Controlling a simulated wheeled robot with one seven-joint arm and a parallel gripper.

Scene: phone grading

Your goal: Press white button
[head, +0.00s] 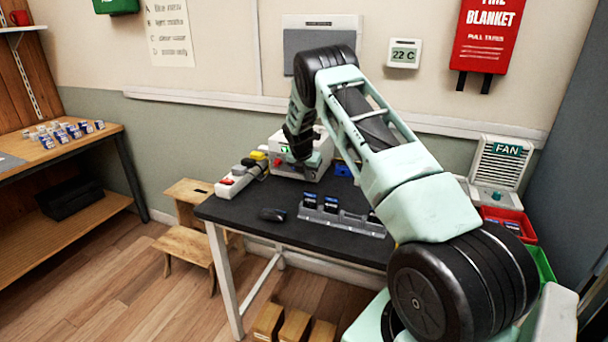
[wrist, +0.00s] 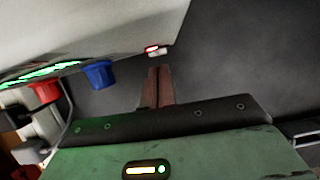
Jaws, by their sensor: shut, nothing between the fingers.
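A white box (head: 288,168) with a green display stands at the back of the dark table. In the wrist view its pale face (wrist: 110,35) fills the upper left, with a red button (wrist: 45,92) and a blue button (wrist: 98,74) on it. A small white part (wrist: 160,53) with a red glow beside it sits at the box's lower right edge; it looks like the white button. My gripper (wrist: 159,70) is shut and empty, its tips just short of that part in the picture. I cannot tell whether they touch. In the head view my arm partly hides the box front.
A grey rack (head: 345,222) with dark blue-topped items and a black handheld object (head: 272,215) lie in front. A red bin (head: 515,215) and a fan unit (head: 497,165) stand at the right.

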